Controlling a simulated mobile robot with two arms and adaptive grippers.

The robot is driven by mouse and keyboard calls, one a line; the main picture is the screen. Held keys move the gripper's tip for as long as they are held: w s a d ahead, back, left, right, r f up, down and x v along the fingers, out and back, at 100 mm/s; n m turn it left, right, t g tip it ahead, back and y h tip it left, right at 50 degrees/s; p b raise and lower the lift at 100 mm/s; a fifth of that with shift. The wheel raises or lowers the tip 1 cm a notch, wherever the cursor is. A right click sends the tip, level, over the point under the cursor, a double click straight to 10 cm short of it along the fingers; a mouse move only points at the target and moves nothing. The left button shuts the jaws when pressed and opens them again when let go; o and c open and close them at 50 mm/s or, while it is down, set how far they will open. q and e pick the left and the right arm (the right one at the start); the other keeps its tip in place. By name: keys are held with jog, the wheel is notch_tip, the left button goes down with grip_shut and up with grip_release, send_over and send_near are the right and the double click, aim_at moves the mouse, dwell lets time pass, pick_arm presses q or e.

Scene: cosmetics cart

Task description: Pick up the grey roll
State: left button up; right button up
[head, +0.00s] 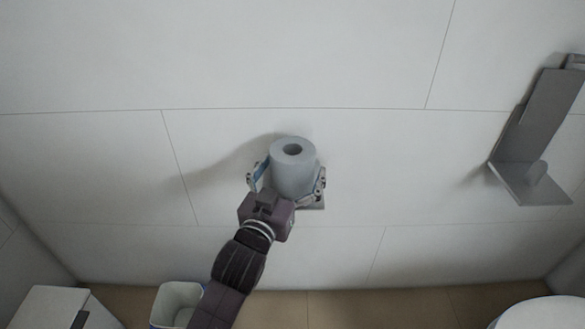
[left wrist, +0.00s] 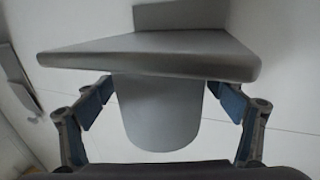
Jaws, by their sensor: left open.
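The grey roll (head: 293,170) stands upright on a small grey wall shelf (head: 313,206) in the middle of the head view, its hole facing up. My left gripper (head: 288,183) is open, with one finger on each side of the roll. In the left wrist view the shelf (left wrist: 150,57) appears upside down, and the roll (left wrist: 160,115) is between the open blue-padded fingers (left wrist: 165,104). Gaps show on both sides, so the fingers look apart from the roll. My right gripper is not in view.
Another grey wall holder (head: 540,125) is at the right. A small bin (head: 178,302) and a white box (head: 48,306) stand at the lower left. A white rounded object (head: 545,314) is at the lower right. The wall around the roll is clear.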

pick_arm(q)
jog(key=c, duration=1.3)
jog(key=shift+r, duration=0.1)
